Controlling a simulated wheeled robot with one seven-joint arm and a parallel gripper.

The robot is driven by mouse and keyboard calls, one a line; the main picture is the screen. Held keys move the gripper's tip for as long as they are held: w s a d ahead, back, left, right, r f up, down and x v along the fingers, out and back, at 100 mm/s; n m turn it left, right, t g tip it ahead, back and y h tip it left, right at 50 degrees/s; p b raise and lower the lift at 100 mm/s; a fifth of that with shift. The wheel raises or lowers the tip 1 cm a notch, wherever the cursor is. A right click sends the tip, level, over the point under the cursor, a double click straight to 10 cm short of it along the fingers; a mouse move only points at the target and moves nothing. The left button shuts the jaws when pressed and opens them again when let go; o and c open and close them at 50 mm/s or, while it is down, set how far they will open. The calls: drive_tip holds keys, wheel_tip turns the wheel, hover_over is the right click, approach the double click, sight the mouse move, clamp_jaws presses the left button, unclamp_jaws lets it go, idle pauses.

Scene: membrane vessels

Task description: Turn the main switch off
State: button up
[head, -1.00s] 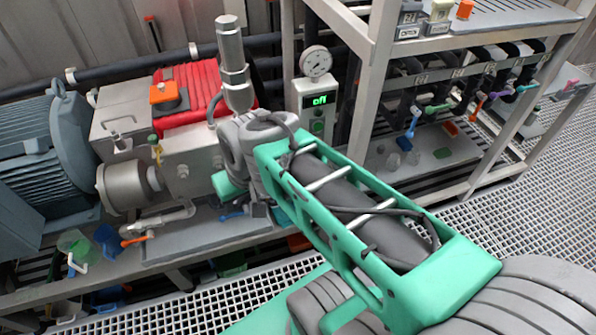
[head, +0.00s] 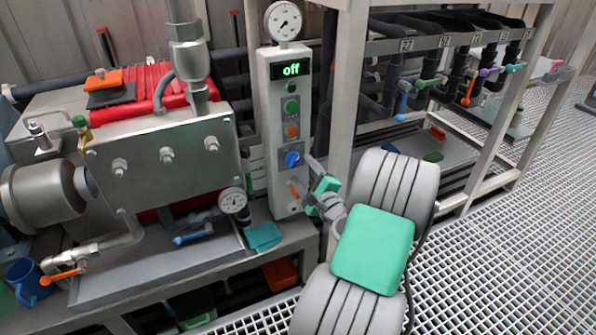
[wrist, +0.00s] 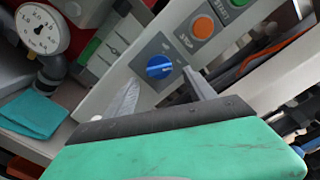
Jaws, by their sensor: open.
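The control box (head: 262,135) stands upright with a green "off" display (head: 291,69) at its top. On its front is a blue rotary knob (head: 292,158), below a green button and an orange button. I see no readable label naming the main switch. In the wrist view the blue knob (wrist: 159,67) sits on a dark square plate. My gripper (wrist: 161,77) is open, its fingertips on either side of the knob in that picture; contact cannot be told. In the head view my gripper (head: 306,177) is at the box's lower right. A small orange part (head: 294,189) shows beside it.
A round gauge (head: 283,20) tops the box; another gauge (head: 232,201) and a teal cloth (head: 263,237) are at its lower left. A steel rack post (head: 345,90) stands close on the right. The grating floor (head: 480,250) at right is clear.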

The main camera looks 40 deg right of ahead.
sight(296, 163)
drive_tip(key=x, duration=0.4)
drive_tip(key=shift+w, duration=0.15)
drive_tip(key=c, duration=1.4)
